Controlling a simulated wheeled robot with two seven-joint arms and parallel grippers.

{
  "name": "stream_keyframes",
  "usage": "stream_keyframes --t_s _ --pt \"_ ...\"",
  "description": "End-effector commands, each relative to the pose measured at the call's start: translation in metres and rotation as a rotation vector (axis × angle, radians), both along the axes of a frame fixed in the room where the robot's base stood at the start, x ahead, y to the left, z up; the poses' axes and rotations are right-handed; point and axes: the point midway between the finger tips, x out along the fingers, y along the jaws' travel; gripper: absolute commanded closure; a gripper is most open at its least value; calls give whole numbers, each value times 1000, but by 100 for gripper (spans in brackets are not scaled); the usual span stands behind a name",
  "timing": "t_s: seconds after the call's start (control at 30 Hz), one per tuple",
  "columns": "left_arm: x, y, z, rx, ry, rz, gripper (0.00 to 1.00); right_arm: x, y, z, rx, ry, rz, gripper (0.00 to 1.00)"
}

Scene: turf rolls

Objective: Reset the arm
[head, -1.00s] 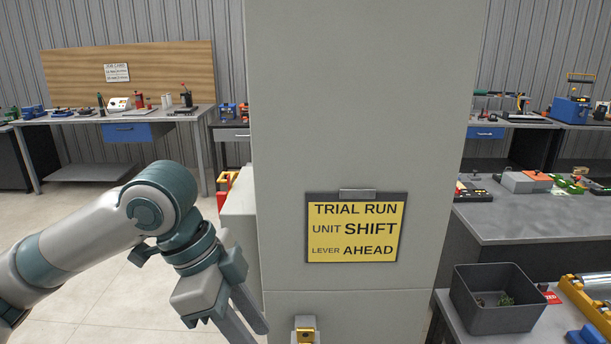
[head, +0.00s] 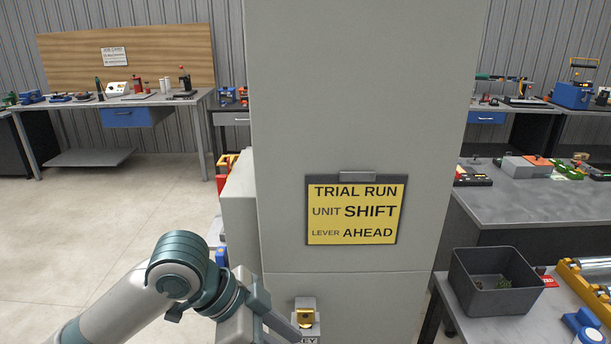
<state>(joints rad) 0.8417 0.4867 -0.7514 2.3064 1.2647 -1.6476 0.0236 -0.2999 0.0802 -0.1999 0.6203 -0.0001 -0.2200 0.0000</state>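My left arm comes in from the bottom left. Its gripper (head: 275,331) is low in the view, just left of a small yellow-topped fitting (head: 305,318) on the front of a grey cabinet (head: 350,100). One finger slants down toward the fitting; I cannot tell whether it touches. The bottom edge cuts off part of the gripper, so its opening is unclear. No object shows in it. My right gripper is not in view. A yellow sign (head: 353,213) on the cabinet reads "TRIAL RUN UNIT SHIFT LEVER AHEAD".
A dark bin (head: 495,295) with green bits stands on a bench at the lower right, beside metal rollers (head: 590,268). A grey-topped bench (head: 540,215) is behind it. A workbench (head: 110,105) stands at the far left. The floor (head: 100,220) at left is clear.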

Motion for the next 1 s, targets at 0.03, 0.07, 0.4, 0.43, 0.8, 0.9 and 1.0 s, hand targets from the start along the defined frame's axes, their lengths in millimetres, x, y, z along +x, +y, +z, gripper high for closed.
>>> stream_keyframes --t_s 0.03,0.07,0.4,0.43,0.8,0.9,1.0 --pt "-3 -4 -12 -24 11 25 68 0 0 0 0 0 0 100" --pt "-2 -5 -17 -37 11 43 68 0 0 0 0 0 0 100" --pt "-6 -5 -82 -141 41 290 68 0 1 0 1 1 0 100" --pt "-7 -3 -88 -147 45 316 68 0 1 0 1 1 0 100" --pt "-36 41 -172 -134 108 661 68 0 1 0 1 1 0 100" --pt "-52 61 -196 -104 127 761 68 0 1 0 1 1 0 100" --pt "-71 83 -220 -61 147 860 68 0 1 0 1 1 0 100"
